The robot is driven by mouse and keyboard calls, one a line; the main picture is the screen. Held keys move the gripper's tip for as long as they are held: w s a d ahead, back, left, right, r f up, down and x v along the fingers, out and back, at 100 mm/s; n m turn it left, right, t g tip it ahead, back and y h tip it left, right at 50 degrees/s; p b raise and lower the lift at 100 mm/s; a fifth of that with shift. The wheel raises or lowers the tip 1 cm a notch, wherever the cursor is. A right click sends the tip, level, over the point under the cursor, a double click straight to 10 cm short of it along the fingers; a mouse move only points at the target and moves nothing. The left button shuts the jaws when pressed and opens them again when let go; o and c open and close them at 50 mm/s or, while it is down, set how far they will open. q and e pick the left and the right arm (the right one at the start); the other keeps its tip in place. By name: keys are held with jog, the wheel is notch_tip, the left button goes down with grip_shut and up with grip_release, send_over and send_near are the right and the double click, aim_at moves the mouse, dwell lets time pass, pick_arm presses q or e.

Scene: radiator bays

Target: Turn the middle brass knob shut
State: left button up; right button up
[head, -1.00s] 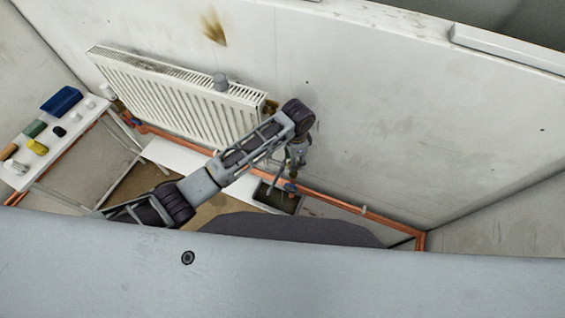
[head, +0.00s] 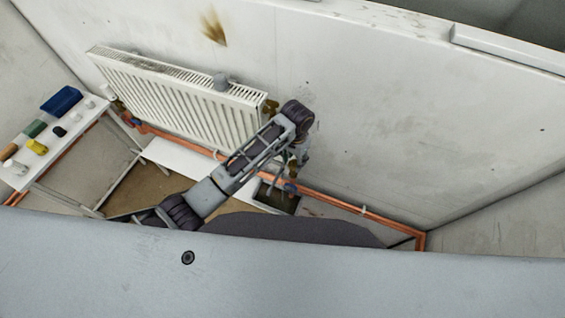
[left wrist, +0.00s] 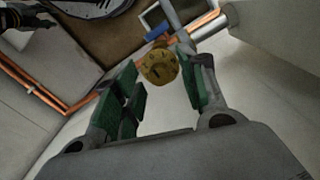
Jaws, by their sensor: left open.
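In the left wrist view a round brass knob (left wrist: 160,66) with dark marks on its face lies between the tips of my left gripper (left wrist: 157,72). The gripper's green-padded fingers stand apart, open and empty. The right finger is close beside the knob; I cannot tell whether it touches. In the head view my left gripper (head: 293,168) hangs below the wrist, right of the radiator (head: 185,100), small and partly hidden by my arm. Brass fittings (head: 270,107) show at the radiator's upper right end. My right gripper is not clearly seen.
Copper pipes (head: 335,202) run low along the wall. A dark tray (head: 284,203) sits on the floor below the gripper. A white table (head: 60,150) with several small items stands at the left. The wall right of the arm is bare.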

aim_at(294, 161)
pick_arm(q)
jog(key=shift+n, duration=7)
jog(key=shift+r, duration=0.2)
notch_tip(294, 161, up, 8)
jog(key=shift+r+b, duration=0.15)
jog(key=shift+b, duration=0.3)
jog(key=shift+r+p, duration=0.45)
jog(key=shift+r, duration=1.85)
jog(key=shift+a+r, duration=0.1)
jog(key=shift+r, duration=0.15)
jog(key=shift+s, duration=0.1)
